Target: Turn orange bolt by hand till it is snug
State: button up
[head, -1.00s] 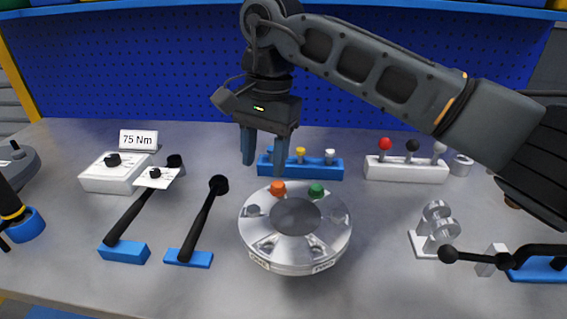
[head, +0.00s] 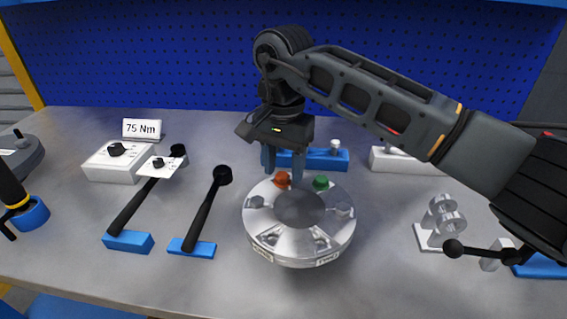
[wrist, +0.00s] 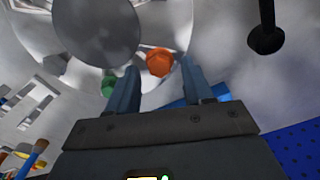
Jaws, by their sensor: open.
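The orange bolt (head: 282,179) sits in the flange of the round metal shell (head: 299,238), at its back left. The green bolt (head: 321,182) sits to its right on the same flange. My gripper (head: 283,178) is open and has come down at the orange bolt, its two blue fingers on either side of it in the head view. In the wrist view the orange bolt (wrist: 160,62) lies between and just beyond the fingertips (wrist: 159,66), with no clear contact. Part of the bolt is hidden by a finger in the head view.
Two black-handled wrenches on blue holders (head: 128,242) (head: 191,247) lie left of the shell. A blue rack (head: 325,160) stands close behind my gripper, a white rack (head: 405,163) farther right. A metal part on a stand (head: 442,222) is at right. The front table is clear.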

jog(key=shift+c, duration=0.4)
grip_shut()
jog(key=shift+m, duration=0.4)
jog(key=shift+d+r+m, duration=0.1)
jog(key=shift+m, duration=0.9)
jog(key=m+p, duration=0.1)
jog(key=m, duration=0.3)
jog(key=shift+m, duration=0.3)
jog(key=m, duration=0.6)
jog(key=shift+s+r+p, duration=0.1)
jog(key=shift+p, duration=0.3)
jog(key=shift+m, duration=0.4)
